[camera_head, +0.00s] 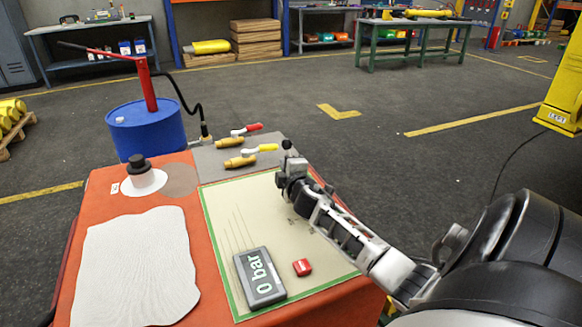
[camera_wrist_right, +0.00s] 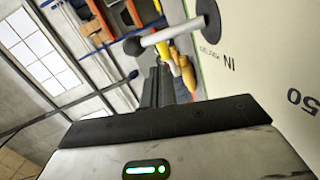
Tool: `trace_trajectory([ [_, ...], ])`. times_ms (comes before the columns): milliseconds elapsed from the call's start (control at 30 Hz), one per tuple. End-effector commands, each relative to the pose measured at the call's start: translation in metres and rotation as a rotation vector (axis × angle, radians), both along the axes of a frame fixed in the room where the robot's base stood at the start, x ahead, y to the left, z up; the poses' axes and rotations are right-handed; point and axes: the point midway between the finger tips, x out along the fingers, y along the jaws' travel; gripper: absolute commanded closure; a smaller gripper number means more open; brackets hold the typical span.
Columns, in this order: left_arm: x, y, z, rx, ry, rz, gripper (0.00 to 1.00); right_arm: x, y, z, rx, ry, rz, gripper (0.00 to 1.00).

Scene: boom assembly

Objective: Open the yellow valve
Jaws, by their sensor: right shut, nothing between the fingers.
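The yellow valve has a yellow lever handle (camera_head: 262,148) with a white part behind it and a brass body (camera_head: 240,161). It lies on a grey mat at the table's far edge. In the right wrist view the yellow handle (camera_wrist_right: 173,55) shows just beyond the fingers. My right gripper (camera_head: 287,148) is shut and empty, just right of the yellow handle's end. The wrist view shows its dark fingers (camera_wrist_right: 157,85) together; I cannot tell if they touch the handle. My left gripper is not in view.
A red-handled valve (camera_head: 247,129) lies just behind the yellow one. A blue drum (camera_head: 147,131) with a red pump stands behind the table. A white cloth (camera_head: 135,265) lies left.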

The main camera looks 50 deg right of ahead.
Motion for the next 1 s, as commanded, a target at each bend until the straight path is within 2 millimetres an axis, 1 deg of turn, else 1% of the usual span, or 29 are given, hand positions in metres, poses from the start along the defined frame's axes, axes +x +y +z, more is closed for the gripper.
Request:
trace_trajectory([
  [33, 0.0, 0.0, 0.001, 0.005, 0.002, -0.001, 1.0, -0.01, 0.006, 0.002, 0.0, 0.001, 0.003, 1.0],
  [100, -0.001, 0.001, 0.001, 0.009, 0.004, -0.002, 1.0, -0.021, 0.012, 0.003, 0.0, 0.001, 0.002, 1.0],
  [200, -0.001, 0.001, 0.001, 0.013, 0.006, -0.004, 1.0, -0.033, 0.019, 0.005, 0.001, 0.0, 0.001, 1.0],
  [300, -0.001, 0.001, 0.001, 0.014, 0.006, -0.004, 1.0, -0.041, 0.024, 0.006, 0.001, 0.0, 0.001, 1.0],
  [500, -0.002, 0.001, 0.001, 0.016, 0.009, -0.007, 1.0, -0.047, 0.027, 0.008, -0.001, -0.001, 0.0, 1.0],
  [1000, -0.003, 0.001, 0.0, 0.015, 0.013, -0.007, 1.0, -0.046, 0.027, 0.008, -0.001, -0.001, 0.0, 1.0],
])
